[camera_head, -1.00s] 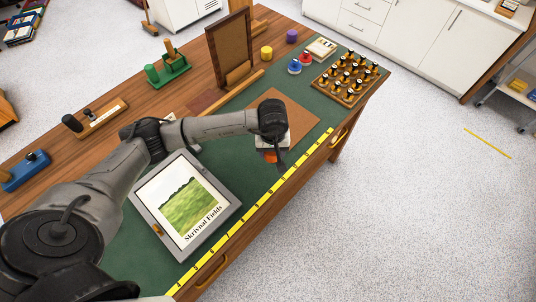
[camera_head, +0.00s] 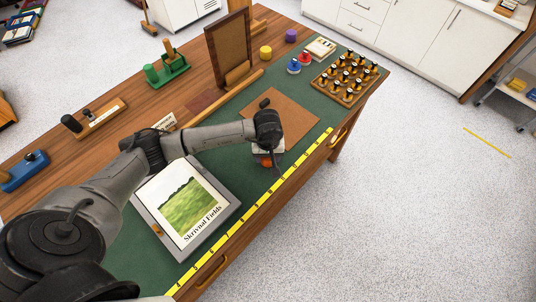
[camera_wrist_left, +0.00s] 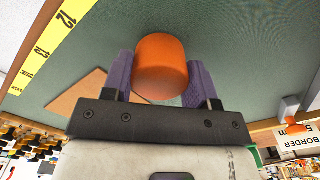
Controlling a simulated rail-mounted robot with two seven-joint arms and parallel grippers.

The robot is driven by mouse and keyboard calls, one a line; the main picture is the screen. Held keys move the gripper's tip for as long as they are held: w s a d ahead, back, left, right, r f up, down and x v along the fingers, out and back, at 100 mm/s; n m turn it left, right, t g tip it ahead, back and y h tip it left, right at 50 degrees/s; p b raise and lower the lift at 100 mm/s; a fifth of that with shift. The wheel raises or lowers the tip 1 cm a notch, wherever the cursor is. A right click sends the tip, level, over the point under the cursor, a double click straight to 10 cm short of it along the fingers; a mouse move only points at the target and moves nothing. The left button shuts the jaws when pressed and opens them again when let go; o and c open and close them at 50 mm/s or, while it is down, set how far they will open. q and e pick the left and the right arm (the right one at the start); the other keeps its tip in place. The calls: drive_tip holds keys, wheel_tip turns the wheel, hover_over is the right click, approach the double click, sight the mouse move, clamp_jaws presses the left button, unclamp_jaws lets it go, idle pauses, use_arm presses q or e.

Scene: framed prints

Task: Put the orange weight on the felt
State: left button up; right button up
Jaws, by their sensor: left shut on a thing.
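The orange weight (camera_wrist_left: 161,66) is a short cylinder held between the purple fingers of my left gripper (camera_wrist_left: 162,84) in the left wrist view. My left gripper is shut on it. In the head view the orange weight (camera_head: 267,162) shows only partly beneath the wrist, near the yellow ruler edge of the bench. The green felt-like bench covering (camera_head: 240,163) lies under and around it. I cannot tell whether the weight touches that surface. A flat brown square sheet (camera_head: 292,118) lies just beyond the gripper. My right gripper is not in view.
The framed print (camera_head: 186,205) lies left of the gripper, under my arm. A yellow ruler strip (camera_head: 245,217) runs along the front edge. A wooden block of dark-topped pegs (camera_head: 347,80) stands far right. Red and blue weights (camera_head: 294,67) and an upright brown panel (camera_head: 229,50) stand behind.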

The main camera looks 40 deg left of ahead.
use_arm(q)
drive_tip(key=shift+f, duration=0.1)
drive_tip(key=o, duration=1.3)
wheel_tip(320, 180, up, 12)
drive_tip(key=shift+r, duration=0.15)
drive_tip(key=shift+d, duration=0.1)
